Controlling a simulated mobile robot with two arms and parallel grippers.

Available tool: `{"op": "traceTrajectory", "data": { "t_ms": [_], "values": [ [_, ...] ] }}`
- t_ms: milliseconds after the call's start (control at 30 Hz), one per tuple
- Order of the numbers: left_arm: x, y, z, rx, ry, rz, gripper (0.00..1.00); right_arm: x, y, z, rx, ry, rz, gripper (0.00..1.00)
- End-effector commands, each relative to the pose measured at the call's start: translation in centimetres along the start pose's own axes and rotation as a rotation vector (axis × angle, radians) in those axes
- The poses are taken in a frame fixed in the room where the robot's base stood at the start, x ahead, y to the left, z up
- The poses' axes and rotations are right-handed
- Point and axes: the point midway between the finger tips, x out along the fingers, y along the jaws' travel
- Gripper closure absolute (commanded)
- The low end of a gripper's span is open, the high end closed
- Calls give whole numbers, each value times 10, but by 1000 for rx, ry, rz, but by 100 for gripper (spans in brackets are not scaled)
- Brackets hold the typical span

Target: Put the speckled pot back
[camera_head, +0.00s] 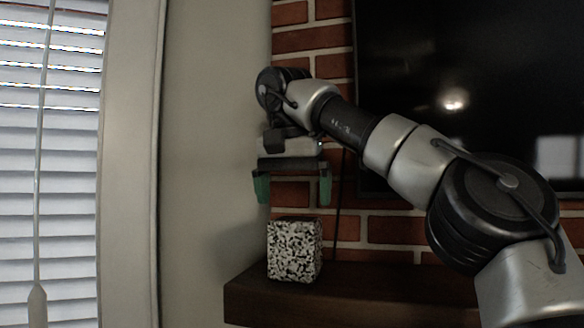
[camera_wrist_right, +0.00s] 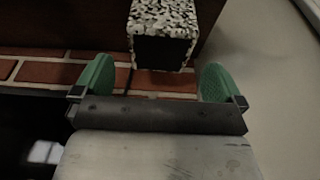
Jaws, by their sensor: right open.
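The speckled pot (camera_head: 294,250), a black-and-white square block shape, stands upright on the dark wooden mantel (camera_head: 380,284) near its left end. In the right wrist view the speckled pot (camera_wrist_right: 163,20) shows a dark opening, and it lies beyond the fingertips. My right gripper (camera_head: 292,190) is above the pot in the head view, with its green fingers apart and nothing between them. The right wrist view also shows the open right gripper (camera_wrist_right: 160,80), with the pot apart from both fingers. My left gripper is not in view.
A red brick wall (camera_head: 385,230) rises behind the mantel, with a large dark screen (camera_head: 470,90) on it. A pale wall (camera_head: 210,150) stands close to the left of the gripper. A window with blinds (camera_head: 50,150) is at far left. The mantel right of the pot is clear.

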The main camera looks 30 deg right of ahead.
Motion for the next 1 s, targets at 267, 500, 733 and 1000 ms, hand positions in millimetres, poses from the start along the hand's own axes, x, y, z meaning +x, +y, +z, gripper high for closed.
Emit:
{"op": "traceTrajectory", "data": {
  "t_ms": [267,500,733,1000],
  "values": [
    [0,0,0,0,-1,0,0,-24,0,0,2,-6,8,0],
    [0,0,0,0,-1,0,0,-38,1,0,3,0,0,0],
    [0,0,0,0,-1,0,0,-43,1,0,1,5,-4,0],
    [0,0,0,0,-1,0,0,-43,1,0,1,4,-4,0]
  ]
}}
